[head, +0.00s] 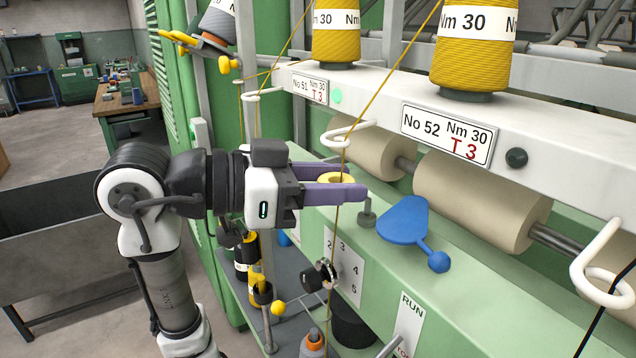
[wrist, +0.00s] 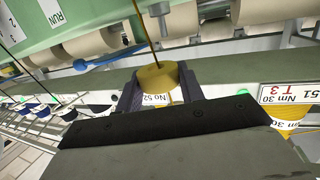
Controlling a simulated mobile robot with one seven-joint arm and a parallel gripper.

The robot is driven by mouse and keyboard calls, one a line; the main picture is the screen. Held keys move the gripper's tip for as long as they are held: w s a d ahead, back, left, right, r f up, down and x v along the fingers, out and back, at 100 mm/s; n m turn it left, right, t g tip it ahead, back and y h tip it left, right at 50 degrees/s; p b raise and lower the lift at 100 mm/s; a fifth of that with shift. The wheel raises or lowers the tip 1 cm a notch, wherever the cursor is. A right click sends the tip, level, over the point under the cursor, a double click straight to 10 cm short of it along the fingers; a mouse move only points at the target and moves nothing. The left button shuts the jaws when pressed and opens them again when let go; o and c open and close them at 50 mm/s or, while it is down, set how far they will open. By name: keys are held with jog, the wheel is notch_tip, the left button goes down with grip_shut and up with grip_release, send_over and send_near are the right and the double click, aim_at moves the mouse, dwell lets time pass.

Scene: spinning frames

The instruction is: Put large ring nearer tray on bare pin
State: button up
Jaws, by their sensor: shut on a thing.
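My gripper (head: 352,182), with purple fingers, is shut on a yellow ring (head: 337,178). In the wrist view the ring (wrist: 157,78) sits between the two fingers (wrist: 160,88), its top face showing. A short grey pin (head: 367,215) with a round base stands on the green machine ledge, just right of and below the fingertips in the head view. A grey pin also shows in the wrist view (wrist: 159,10), just beyond the ring, with a clear gap. The ring is not on it. The ring's underside is hidden. A grey tray (head: 283,278) lies low, below the gripper.
A yellow thread (head: 383,75) runs down past the fingers. A blue paddle (head: 404,222) lies right of the pin. A white hook guide (head: 345,137) projects above the gripper. A black knob (head: 318,276) and several yellow-and-black pieces (head: 250,270) are below.

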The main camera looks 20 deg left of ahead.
jog(key=shift+w+d+f, duration=0.1)
jog(key=shift+w+d, duration=0.4)
jog(key=shift+w, duration=0.25)
jog(key=shift+w+d+f, duration=0.1)
jog(key=shift+w+d, duration=0.4)
jog(key=shift+w, duration=0.25)
jog(key=shift+w+d, duration=0.5)
jog(key=shift+w, duration=0.25)
jog(key=shift+f+b, duration=1.5)
jog(key=shift+f, duration=0.4)
jog(key=o, duration=1)
jog(key=b+v, duration=0.4)
jog(key=v, duration=1)
